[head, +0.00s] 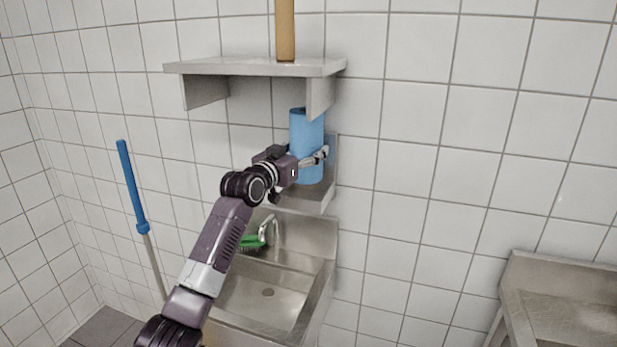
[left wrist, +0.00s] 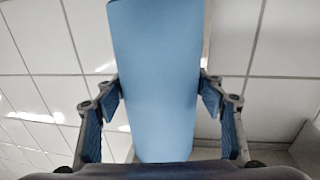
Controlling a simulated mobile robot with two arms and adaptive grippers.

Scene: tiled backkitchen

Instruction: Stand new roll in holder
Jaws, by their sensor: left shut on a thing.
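The blue roll (head: 306,135) is upright below the wall shelf, with its top end close to the shelf's right bracket. My left gripper (head: 312,160) is shut on the roll around its lower half. In the left wrist view, the blue roll (left wrist: 155,80) fills the space between the two fingers. A grey metal ledge (head: 310,202) with a back plate is on the wall below the roll and looks like the holder. I cannot tell whether the roll's bottom end touches it. My right gripper is not in view.
A metal shelf (head: 250,67) is above, with a brown tube (head: 285,30) standing on it. A steel sink (head: 265,290) with a tap and green brush (head: 250,241) is below. A blue-handled pole (head: 130,185) leans at left. A metal counter (head: 560,300) is at right.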

